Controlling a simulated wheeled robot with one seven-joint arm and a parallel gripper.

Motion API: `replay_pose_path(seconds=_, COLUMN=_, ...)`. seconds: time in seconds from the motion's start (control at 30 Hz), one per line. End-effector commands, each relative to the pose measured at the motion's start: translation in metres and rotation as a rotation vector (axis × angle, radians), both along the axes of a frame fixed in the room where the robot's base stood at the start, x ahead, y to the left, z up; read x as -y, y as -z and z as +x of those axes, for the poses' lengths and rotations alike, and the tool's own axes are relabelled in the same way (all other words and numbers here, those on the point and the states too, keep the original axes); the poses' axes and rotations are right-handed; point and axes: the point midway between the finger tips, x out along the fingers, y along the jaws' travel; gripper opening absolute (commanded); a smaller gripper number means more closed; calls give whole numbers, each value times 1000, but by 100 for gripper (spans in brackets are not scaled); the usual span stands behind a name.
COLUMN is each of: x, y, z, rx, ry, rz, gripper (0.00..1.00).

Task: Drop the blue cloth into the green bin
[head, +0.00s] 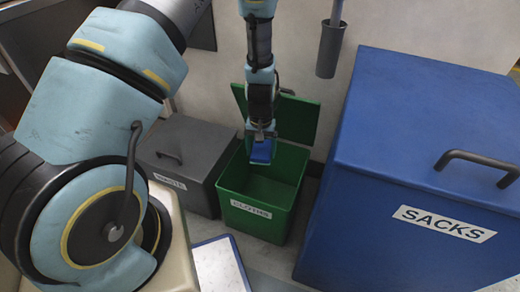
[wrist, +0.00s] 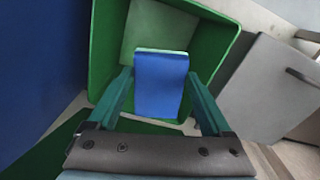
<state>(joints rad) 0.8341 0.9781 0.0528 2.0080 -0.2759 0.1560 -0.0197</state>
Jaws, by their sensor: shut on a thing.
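The green bin (head: 257,222), labelled CLOTHS, stands on the floor with its lid (head: 290,112) up at the back. My gripper (head: 262,138) is over the bin's opening, pointing down. It is shut on the blue cloth (head: 261,152), which hangs from the fingers above the bin. In the wrist view the cloth (wrist: 160,84) is between the two fingers, with the bin's inside and green walls (wrist: 103,50) around and below it. The bin floor shows bare in the part I can see.
A closed grey bin (head: 185,150) stands left of the green bin. A large blue SACKS box (head: 400,215) with a handle stands on the right. A dark holder (head: 331,50) hangs on the wall behind. A white, blue-edged panel (head: 218,265) lies in front.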

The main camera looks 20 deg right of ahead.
Motion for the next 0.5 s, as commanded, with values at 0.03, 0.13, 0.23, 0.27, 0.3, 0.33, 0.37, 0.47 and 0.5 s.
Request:
replay_pose_path(seconds=0.03, x=0, y=5, z=0, rx=0, ry=0, rz=0, gripper=39)
replay_pose_path(seconds=0.13, x=0, y=13, z=0, rx=0, ry=-1, rz=0, gripper=39)
replay_pose_path(seconds=0.23, x=0, y=25, z=0, rx=0, ry=-1, rz=0, gripper=39)
replay_pose_path(seconds=0.27, x=0, y=29, z=0, rx=0, ry=-1, rz=0, gripper=39)
replay_pose_path(seconds=0.3, x=0, y=34, z=0, rx=0, ry=-1, rz=0, gripper=39)
replay_pose_path(seconds=0.33, x=0, y=38, z=0, rx=0, ry=-1, rz=0, gripper=39)
replay_pose_path(seconds=0.37, x=0, y=42, z=0, rx=-1, ry=-1, rz=0, gripper=39)
replay_pose_path(seconds=0.47, x=-1, y=54, z=0, rx=-1, ry=-1, rz=0, gripper=39)
replay_pose_path(seconds=0.5, x=-1, y=59, z=0, rx=-1, ry=-1, rz=0, gripper=39)
